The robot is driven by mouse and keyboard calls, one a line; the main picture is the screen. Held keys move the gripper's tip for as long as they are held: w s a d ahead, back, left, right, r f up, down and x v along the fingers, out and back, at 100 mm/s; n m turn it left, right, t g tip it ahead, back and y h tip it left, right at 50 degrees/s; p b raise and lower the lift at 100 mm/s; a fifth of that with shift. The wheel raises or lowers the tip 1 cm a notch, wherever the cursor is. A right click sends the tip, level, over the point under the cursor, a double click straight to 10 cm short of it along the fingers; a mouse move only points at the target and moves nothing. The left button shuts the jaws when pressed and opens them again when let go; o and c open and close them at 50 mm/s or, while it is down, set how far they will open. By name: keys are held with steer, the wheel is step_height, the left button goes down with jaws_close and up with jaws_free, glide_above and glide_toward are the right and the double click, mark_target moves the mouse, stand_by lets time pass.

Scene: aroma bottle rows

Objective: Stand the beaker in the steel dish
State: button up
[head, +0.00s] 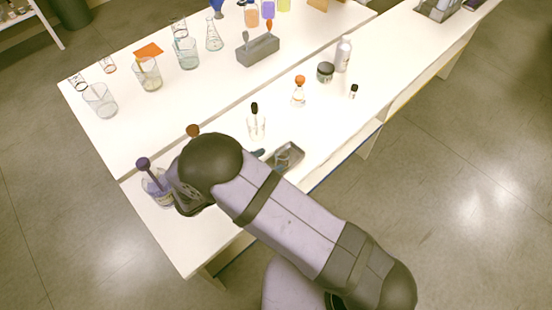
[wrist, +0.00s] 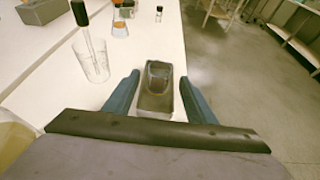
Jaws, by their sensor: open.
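The steel dish (wrist: 155,104) is a small grey tray at the front edge of the bench; in the head view it (head: 281,167) lies just right of my gripper. A small clear glass beaker (wrist: 158,71) appears upright inside the dish, towards its far end. In the head view the glass is too faint to make out its base. My gripper (wrist: 159,80) is open, with one blue finger on each side of the dish and beaker. Gaps show between the fingers and the glass. In the head view my arm hides most of the gripper.
A glass with a dark-topped dropper (wrist: 92,62) stands left of my gripper. An orange-topped flask (head: 299,93), a dark jar (head: 325,72) and a pale bottle (head: 343,55) stand farther along. The bench edge is close on the right.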

steer(key=shift+b+v, duration=0.5)
steer(key=shift+v, duration=1.85)
steer(key=s+d+r+m+g, duration=0.1)
steer(key=d+m+g, duration=0.35)
steer(key=d, duration=0.25)
steer(key=s+d+r+m+g, duration=0.2)
steer(key=d+m+g, duration=0.25)
steer(key=d, duration=0.35)
steer(key=s+d+r+m+y, duration=0.3)
steer(key=s+d+m+y, duration=0.4)
steer(key=m, duration=1.1)
steer(key=shift+s+d+g+y, duration=0.35)
steer(key=shift+s+y, duration=0.35)
steer(key=shift+y, duration=0.5)
steer(key=shift+a, duration=0.15)
